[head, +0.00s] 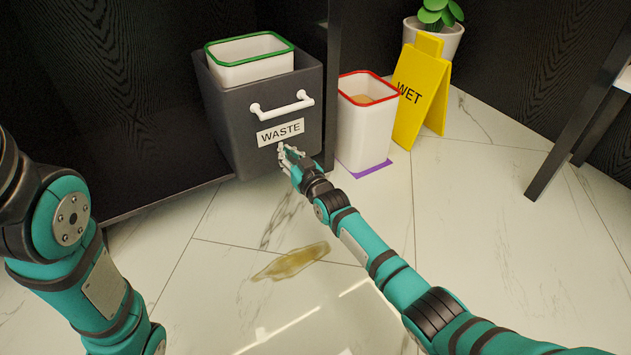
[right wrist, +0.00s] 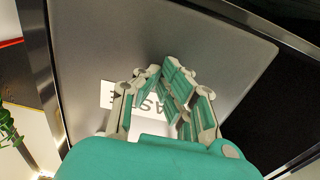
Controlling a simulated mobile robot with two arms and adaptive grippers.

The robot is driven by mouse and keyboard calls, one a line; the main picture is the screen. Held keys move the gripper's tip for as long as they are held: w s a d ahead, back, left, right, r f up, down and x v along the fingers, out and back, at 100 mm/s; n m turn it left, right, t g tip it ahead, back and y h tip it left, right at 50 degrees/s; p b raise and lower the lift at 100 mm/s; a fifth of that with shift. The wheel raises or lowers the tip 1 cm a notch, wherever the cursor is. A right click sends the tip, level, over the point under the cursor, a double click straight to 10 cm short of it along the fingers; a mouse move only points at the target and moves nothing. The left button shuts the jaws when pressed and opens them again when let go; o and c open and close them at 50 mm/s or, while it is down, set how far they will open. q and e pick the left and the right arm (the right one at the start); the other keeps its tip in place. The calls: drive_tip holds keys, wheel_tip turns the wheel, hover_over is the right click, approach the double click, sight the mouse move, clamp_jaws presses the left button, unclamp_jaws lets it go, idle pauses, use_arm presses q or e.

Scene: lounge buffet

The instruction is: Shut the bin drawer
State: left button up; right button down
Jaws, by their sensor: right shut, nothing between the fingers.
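The bin drawer (head: 229,128) is a dark grey box front with a white bar handle (head: 282,105) and a "WASTE" label (head: 281,133). It stands out from the dark cabinet. A white bin with a green rim (head: 250,68) sits inside it. My right gripper (head: 287,152) is shut and empty at the drawer front, just below the label. In the right wrist view, my right gripper's fingers (right wrist: 162,90) overlap the label on the grey front (right wrist: 200,50); contact is unclear.
A white bin with a red rim (head: 362,132) stands right of the drawer, on a purple patch. A yellow "WET" sign (head: 424,98) and a potted plant (head: 437,35) stand beyond. A brownish puddle (head: 291,261) lies on the marble floor. Dark table legs (head: 570,130) stand right.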

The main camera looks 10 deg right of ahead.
drive_tip(key=b+x, duration=0.1)
drive_tip(key=x, duration=0.1)
drive_tip(key=shift+w+a, duration=0.1)
drive_tip(key=shift+w, duration=0.15)
drive_tip(key=shift+x, duration=0.8)
drive_tip(key=shift+w+a, duration=0.25)
drive_tip(key=shift+w, duration=0.45)
